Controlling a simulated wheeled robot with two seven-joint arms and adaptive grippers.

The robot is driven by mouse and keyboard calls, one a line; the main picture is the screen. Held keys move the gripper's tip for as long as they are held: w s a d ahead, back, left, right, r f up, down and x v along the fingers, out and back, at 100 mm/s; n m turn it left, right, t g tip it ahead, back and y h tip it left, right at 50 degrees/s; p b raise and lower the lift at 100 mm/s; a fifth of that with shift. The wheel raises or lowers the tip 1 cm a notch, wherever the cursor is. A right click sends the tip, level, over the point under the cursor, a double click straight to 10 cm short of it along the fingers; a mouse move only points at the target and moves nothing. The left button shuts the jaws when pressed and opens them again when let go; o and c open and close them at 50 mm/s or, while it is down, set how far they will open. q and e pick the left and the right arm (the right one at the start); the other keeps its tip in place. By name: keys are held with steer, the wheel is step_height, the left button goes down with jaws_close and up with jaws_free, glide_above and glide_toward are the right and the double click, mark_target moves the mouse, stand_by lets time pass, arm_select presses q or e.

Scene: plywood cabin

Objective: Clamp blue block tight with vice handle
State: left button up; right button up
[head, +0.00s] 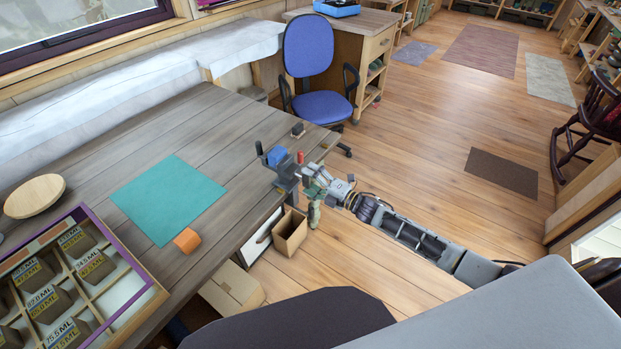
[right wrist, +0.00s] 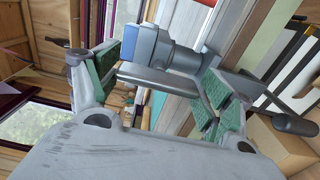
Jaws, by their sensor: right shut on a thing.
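A grey vice (head: 284,173) is fixed at the right edge of the wooden workbench. The blue block (head: 277,155) sits upright at the top of the vice; it also shows in the right wrist view (right wrist: 139,47), beside the grey vice body (right wrist: 180,57). My right gripper (head: 312,178) is at the outer side of the vice. In the right wrist view its green-padded fingers (right wrist: 160,82) are around the grey vice handle (right wrist: 158,79), shut on it. I cannot tell how tightly the jaws press on the block. My left gripper is not in view.
An orange block (head: 187,240) and a teal mat (head: 169,199) lie on the workbench (head: 230,135). A compartment tray (head: 130,312) and a round wooden dish (head: 35,195) are at left. An open cardboard box (head: 290,235) stands below the vice. A blue chair (head: 310,60) is behind.

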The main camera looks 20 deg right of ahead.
steer(key=shift+d+m+p, duration=0.1)
steer(key=shift+m+p, duration=0.2)
steer(key=shift+m, duration=0.6)
steer(key=m+p, duration=0.1)
steer(key=m, duration=0.2)
steer(key=shift+m, duration=0.3)
steer(key=m+p, duration=0.1)
steer(key=m, duration=0.2)
steer(key=shift+m, duration=0.3)
steer(key=m, duration=0.2)
steer(key=m+p, duration=0.1)
steer(key=m, duration=0.2)
steer(key=shift+s+f+m, duration=0.1)
steer(key=shift+f+m, duration=0.1)
steer(key=shift+m, duration=0.1)
steer(key=m, duration=0.3)
steer(key=m+p, duration=0.1)
steer(key=shift+a, duration=0.25)
steer(key=m, duration=0.5)
steer(key=shift+s+a+f, duration=0.1)
steer(key=shift+s, duration=0.05)
steer(key=m, duration=0.4)
steer(key=shift+b, duration=0.3)
steer(key=m+b, duration=0.1)
steer(key=m, duration=0.4)
steer(key=shift+s+a, duration=0.1)
steer(key=m+b, duration=0.1)
steer(key=m, duration=0.4)
steer(key=shift+b, duration=0.35)
